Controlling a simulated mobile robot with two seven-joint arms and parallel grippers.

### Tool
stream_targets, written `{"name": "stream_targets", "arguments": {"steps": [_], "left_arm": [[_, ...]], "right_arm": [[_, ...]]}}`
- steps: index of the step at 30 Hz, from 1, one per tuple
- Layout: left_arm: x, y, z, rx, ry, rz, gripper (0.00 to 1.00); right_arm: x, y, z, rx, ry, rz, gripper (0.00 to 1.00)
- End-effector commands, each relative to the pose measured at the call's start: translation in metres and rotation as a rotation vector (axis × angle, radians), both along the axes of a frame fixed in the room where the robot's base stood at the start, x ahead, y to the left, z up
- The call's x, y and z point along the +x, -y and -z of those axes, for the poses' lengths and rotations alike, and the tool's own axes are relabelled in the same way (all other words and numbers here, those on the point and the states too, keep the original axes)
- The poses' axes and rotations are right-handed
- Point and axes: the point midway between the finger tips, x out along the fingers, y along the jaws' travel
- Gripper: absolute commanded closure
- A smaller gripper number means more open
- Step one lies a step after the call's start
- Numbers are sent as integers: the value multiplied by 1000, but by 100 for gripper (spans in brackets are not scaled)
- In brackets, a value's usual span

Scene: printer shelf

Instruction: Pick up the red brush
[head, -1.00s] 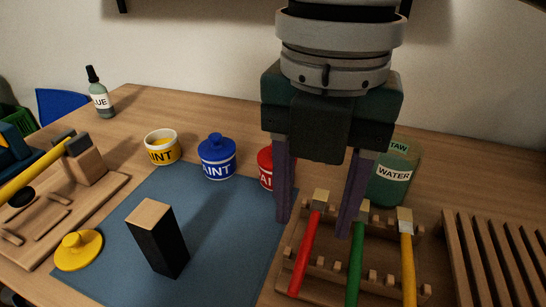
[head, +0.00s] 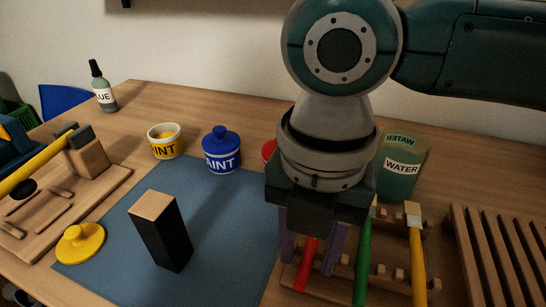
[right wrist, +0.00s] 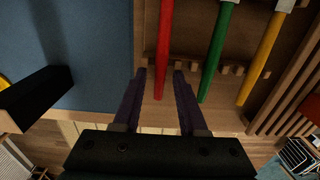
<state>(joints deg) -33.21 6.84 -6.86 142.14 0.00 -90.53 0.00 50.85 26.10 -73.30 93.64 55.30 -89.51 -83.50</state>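The red brush (head: 306,264) lies in a wooden brush rack (head: 387,290), leftmost of three brushes, mostly hidden behind my right gripper in the head view. In the right wrist view its red handle (right wrist: 164,50) runs up between the fingertips. My right gripper (head: 308,272) is over the rack and open, with one finger on each side of the red handle and gaps beside it. The green brush (head: 362,262) and yellow brush (head: 417,265) lie to its right. My left gripper is not in view.
A green water jar (head: 400,170) stands behind the rack. A slatted wooden rack (head: 490,250) is at right. A blue mat (head: 225,230) holds a black block (head: 165,240). Yellow (head: 165,148), blue (head: 221,160) and partly hidden red (head: 269,150) paint pots stand behind.

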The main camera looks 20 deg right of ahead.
Motion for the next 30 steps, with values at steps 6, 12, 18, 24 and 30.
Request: {"name": "stream_targets", "arguments": {"steps": [6, 12, 18, 24, 30], "left_arm": [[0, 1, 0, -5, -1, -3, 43], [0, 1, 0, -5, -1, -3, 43], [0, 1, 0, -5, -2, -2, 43], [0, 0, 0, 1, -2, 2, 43], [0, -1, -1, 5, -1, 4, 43]], "right_arm": [[0, 0, 0, 0, 0, 0, 84], [0, 0, 0, 0, 0, 1, 100], [0, 0, 0, 0, 0, 1, 100], [0, 0, 0, 0, 0, 1, 100], [0, 0, -5, -1, 1, 1, 100]]}}
